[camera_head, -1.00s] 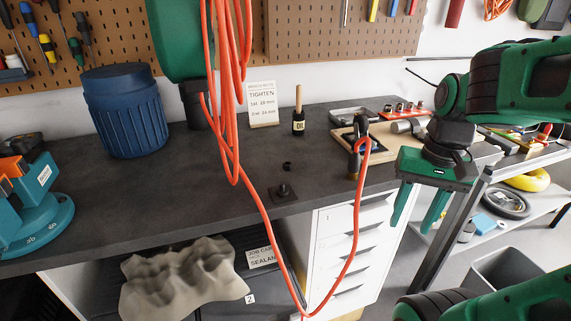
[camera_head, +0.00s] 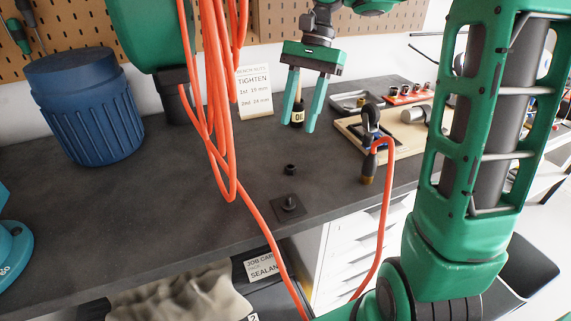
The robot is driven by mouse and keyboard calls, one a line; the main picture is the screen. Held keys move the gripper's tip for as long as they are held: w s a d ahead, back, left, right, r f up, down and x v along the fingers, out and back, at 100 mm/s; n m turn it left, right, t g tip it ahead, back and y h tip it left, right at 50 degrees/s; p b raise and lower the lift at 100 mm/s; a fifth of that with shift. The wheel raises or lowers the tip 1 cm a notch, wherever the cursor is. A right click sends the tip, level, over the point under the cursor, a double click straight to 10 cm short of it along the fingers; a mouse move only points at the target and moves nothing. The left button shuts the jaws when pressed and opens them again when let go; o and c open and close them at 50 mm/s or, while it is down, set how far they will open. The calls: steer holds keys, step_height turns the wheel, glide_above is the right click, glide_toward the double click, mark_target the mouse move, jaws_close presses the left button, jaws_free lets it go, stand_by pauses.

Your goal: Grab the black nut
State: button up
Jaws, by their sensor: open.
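The small black nut (camera_head: 290,169) lies on the dark bench top, just behind a black square plate with an upright stud (camera_head: 289,205). My gripper (camera_head: 298,126) is open and empty, with its two green fingers pointing down. In the picture it appears above and slightly right of the nut, in front of the oil bottle (camera_head: 297,112), which it partly hides. The fingers are apart from the nut.
An orange hose (camera_head: 251,205) hangs in front of the bench, left of the nut, and loops to a tool (camera_head: 369,150) at right. A blue bin (camera_head: 88,110) stands at left. A "TIGHTEN" card (camera_head: 255,94) stands behind.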

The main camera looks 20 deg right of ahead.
mark_target(290, 166)
steer(key=x, duration=0.4)
steer(key=shift+a+f, duration=0.1)
steer(key=shift+d+x, duration=0.15)
steer(key=shift+x, duration=1.45)
steer(key=shift+d+x, duration=0.15)
steer(key=shift+x, duration=1.45)
steer(key=shift+s+d, duration=0.1)
steer(key=shift+s, duration=0.05)
jaws_close()
